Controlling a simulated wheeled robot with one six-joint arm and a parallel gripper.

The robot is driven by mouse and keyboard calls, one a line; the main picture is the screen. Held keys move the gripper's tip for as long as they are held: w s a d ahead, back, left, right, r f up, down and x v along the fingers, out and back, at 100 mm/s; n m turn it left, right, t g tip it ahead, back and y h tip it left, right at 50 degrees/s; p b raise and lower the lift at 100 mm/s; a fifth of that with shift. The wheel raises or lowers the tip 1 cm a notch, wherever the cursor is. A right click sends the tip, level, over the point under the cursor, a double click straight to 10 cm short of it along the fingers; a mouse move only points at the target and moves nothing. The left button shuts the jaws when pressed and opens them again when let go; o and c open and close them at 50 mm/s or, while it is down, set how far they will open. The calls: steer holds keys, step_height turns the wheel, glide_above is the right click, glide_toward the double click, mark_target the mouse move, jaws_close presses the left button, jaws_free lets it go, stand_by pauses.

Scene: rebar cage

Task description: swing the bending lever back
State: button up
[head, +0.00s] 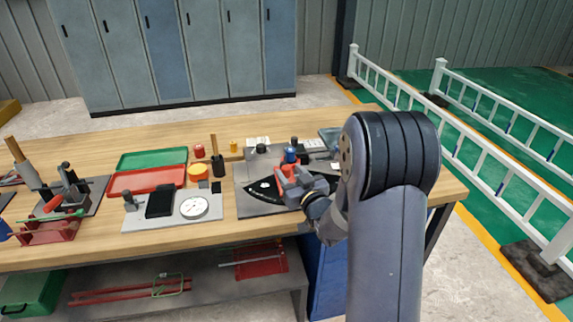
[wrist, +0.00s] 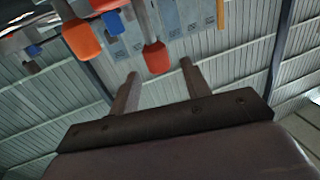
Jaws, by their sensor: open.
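The bender's steel plate (head: 252,204), with a black marked arc (head: 263,190), lies on the right part of the bench. A red upright grip (head: 287,170) stands over it, partly hidden by my gripper (head: 284,178). I cannot tell for sure that this grip belongs to the bending lever. In the wrist view my gripper (wrist: 160,72) is open, its two fingers apart and empty. A red-orange grip (wrist: 155,57) on a grey stem shows beyond and between the fingertips; contact cannot be told. The lever's arm is hidden.
A blue-capped post (head: 290,155) stands close behind my gripper. Left of the plate are a black holder (head: 219,168), a dial gauge (head: 194,207), a red tray (head: 147,180) and a green tray (head: 152,158). Several other coloured grips show in the wrist view.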

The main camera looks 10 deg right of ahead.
mark_target(288, 171)
steer(key=shift+x, duration=1.7)
steer(key=shift+c, duration=0.6)
jaws_close()
